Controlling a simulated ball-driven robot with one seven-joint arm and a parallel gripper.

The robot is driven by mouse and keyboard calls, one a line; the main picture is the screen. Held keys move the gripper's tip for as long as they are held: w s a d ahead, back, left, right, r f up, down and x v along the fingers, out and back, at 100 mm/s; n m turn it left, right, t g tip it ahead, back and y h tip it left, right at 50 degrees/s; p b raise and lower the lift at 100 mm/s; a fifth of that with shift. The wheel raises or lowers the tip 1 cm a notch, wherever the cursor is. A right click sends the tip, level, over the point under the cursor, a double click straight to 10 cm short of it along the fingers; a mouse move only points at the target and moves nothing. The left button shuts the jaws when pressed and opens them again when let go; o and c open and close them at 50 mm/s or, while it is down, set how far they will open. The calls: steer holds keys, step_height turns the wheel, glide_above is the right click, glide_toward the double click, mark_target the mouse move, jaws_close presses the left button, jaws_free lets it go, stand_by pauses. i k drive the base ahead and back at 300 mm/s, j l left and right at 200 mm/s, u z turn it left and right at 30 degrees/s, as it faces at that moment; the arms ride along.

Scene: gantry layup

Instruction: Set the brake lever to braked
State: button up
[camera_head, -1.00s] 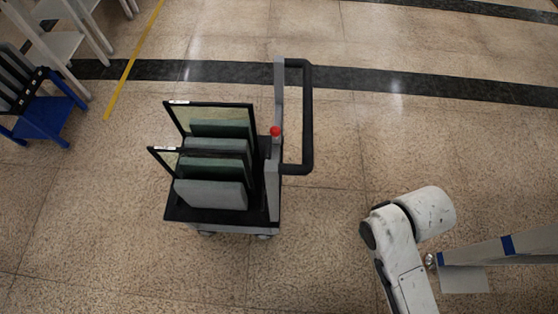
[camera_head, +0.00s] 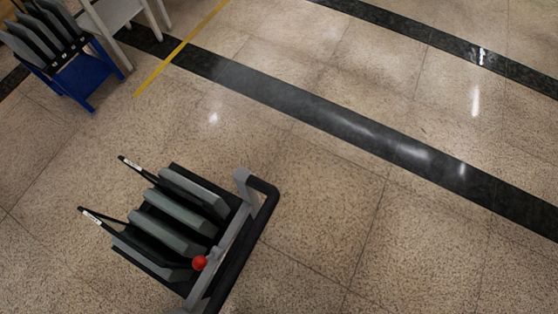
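A cart (camera_head: 152,265) with a black deck stands at the lower left, tilted in the picture. It carries several upright grey-green panels (camera_head: 172,221). A grey post and black push handle (camera_head: 258,222) run along its right side. A red knob (camera_head: 200,263) sits by the grey post, at the cart's right side; it looks like the end of the brake lever, whose shaft and setting I cannot make out. My gripper is not in view.
A blue rack (camera_head: 72,82) holding dark panels stands at the upper left, beside a white table (camera_head: 112,14). A yellow floor line (camera_head: 180,48) and a dark floor band (camera_head: 300,115) cross behind the cart. The floor to the right is clear.

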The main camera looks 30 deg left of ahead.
mark_target(200, 263)
steer(key=i+z, duration=0.2)
steer(key=i, duration=0.5)
steer(key=i+j+z, duration=0.15)
steer(key=i, duration=0.6)
steer(key=i+l+z, duration=0.15)
steer(key=i+z, duration=0.65)
steer(key=i+j+z, duration=0.1)
steer(key=i+z, duration=0.3)
steer(key=i+u, duration=0.2)
steer(key=u, duration=0.3)
steer(key=i+l+u, duration=0.1)
steer(key=u, duration=0.35)
steer(key=i+l+u, duration=0.15)
steer(key=u, duration=4.6)
